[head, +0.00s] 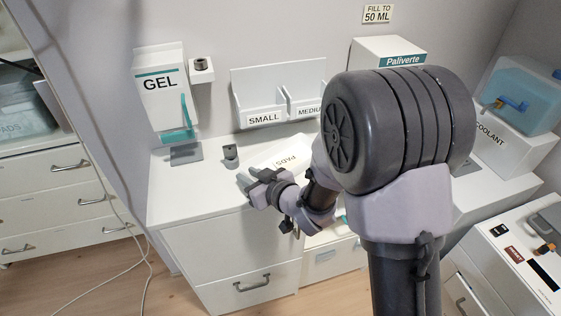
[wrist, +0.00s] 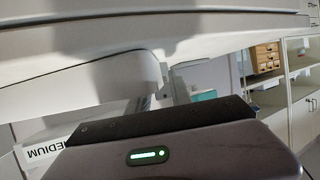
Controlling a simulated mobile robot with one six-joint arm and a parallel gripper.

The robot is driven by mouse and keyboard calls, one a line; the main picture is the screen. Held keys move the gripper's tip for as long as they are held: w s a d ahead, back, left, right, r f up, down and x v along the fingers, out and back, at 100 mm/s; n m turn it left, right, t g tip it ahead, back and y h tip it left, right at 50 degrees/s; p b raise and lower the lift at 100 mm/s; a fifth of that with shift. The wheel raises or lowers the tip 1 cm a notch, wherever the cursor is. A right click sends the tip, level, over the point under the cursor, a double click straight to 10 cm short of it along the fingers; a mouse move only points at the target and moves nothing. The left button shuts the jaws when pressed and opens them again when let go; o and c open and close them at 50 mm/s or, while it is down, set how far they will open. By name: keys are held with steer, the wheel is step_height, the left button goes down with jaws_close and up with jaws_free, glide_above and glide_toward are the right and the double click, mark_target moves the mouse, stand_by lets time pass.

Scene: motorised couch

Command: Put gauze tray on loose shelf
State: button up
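I cannot pick out a gauze tray or a loose shelf for certain. A white piece marked PADS (head: 292,160) lies on the white counter (head: 180,195), partly hidden behind my arm. My gripper (head: 249,180) is over the counter's front edge, to the left of this piece, with its grey fingers pointing left. The finger gap is too small to read, and I see nothing clearly held. In the wrist view, my gripper's dark body with a green light fills the bottom, its fingertips do not show, and a pale surface (wrist: 70,85) spans the top.
A GEL dispenser (head: 163,95) and a SMALL and MEDIUM holder (head: 265,80) are at the wall. A small grey block (head: 230,157) stands on the counter. A blue container (head: 520,95) is at right. A clear bin (head: 22,105) is at far left. Cables cross the floor.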

jaws_close()
stand_by(1.2)
